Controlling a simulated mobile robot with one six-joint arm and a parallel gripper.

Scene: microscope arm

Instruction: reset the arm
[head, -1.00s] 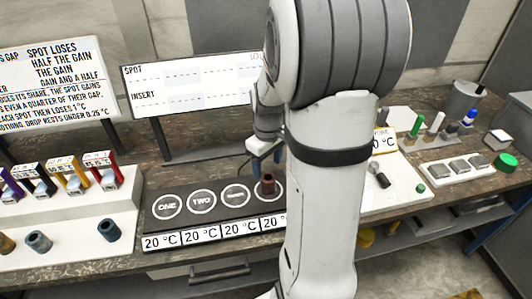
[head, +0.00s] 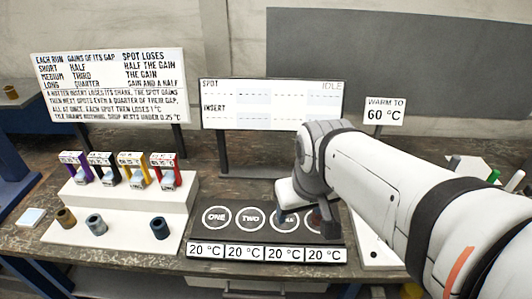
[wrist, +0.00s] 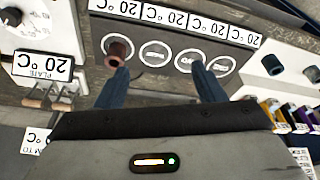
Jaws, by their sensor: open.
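My gripper (wrist: 160,80) is open and empty, its two blue fingers apart over the near side of the dark spot plate in the wrist view.
A white stepped rack (head: 128,207) at left holds several coloured clips, with three inserts (head: 97,224) on its lower step. A rules board (head: 110,85), a display (head: 270,103) reading IDLE and a "WARM TO 60 °C" sign (head: 384,112) stand behind. My arm covers much of the right side.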

